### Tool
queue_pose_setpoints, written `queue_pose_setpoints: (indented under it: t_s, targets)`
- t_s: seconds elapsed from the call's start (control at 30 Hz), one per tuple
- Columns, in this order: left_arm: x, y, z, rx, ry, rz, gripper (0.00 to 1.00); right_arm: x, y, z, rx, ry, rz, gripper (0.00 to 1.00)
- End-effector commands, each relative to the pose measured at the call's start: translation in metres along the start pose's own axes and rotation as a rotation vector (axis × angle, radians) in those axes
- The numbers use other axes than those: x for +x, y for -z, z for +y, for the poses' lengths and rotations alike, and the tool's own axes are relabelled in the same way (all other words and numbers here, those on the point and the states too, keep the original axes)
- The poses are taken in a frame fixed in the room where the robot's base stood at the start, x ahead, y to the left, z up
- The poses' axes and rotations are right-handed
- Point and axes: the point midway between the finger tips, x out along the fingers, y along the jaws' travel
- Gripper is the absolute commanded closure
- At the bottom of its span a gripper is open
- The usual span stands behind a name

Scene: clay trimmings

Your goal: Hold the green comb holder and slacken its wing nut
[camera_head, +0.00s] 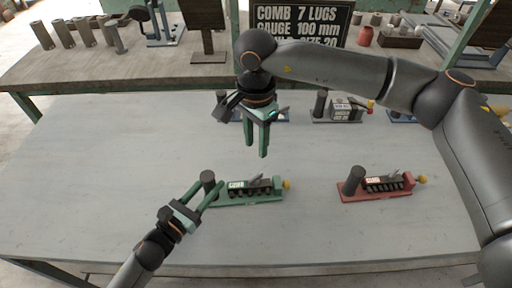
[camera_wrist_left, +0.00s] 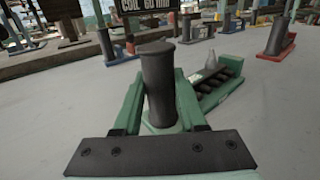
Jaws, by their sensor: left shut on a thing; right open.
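The green comb holder (camera_head: 245,201) lies on the grey table, with a dark upright post (camera_head: 208,177) at its left end and a toothed block along its base. A yellow knob (camera_head: 287,184) shows at its right end, and a small grey piece stands up on the block; I cannot tell which is the wing nut. My left gripper (camera_head: 207,190) is shut on the post; in the left wrist view the post (camera_wrist_left: 158,80) stands upright between the green fingers. My right gripper (camera_head: 256,155) hangs open and empty, fingers down, above and behind the green holder.
A red comb holder (camera_head: 365,195) sits to the right. A grey holder (camera_head: 338,115) and blue ones stand at the table's back, partly behind my right arm. A back bench carries a lettered sign (camera_head: 300,22) and several cylinders. The front and left of the table (camera_head: 90,180) are clear.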

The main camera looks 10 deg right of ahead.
Motion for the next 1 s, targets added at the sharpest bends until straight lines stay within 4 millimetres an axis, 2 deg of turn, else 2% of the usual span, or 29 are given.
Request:
queue_pose_setpoints:
  t_s: [0.3, 0.33, 0.6, 0.87, 1.0]
  targets:
    - [-0.0003, 0.0006, 0.0005, 0.000, -0.001, 0.002, 1.00, 0.0001, -0.0004, -0.0001, -0.001, 0.000, 0.000, 0.59]
    - [-0.0003, 0.0006, 0.0005, 0.000, -0.001, 0.002, 0.56, 0.0001, -0.0003, -0.0001, -0.001, 0.000, 0.000, 0.59]
    - [-0.0002, 0.0003, 0.0002, 0.000, 0.000, 0.001, 0.25, 0.0003, -0.0004, -0.0001, -0.001, 0.000, -0.001, 0.59]
    - [-0.0006, 0.0002, 0.0000, 0.000, 0.000, 0.000, 0.24, 0.0004, -0.0004, -0.0001, -0.001, 0.000, -0.001, 0.59]
    - [-0.0096, 0.0012, 0.0002, -0.001, -0.001, 0.002, 0.24, 0.0004, -0.0004, -0.0001, -0.001, 0.000, -0.001, 0.59]
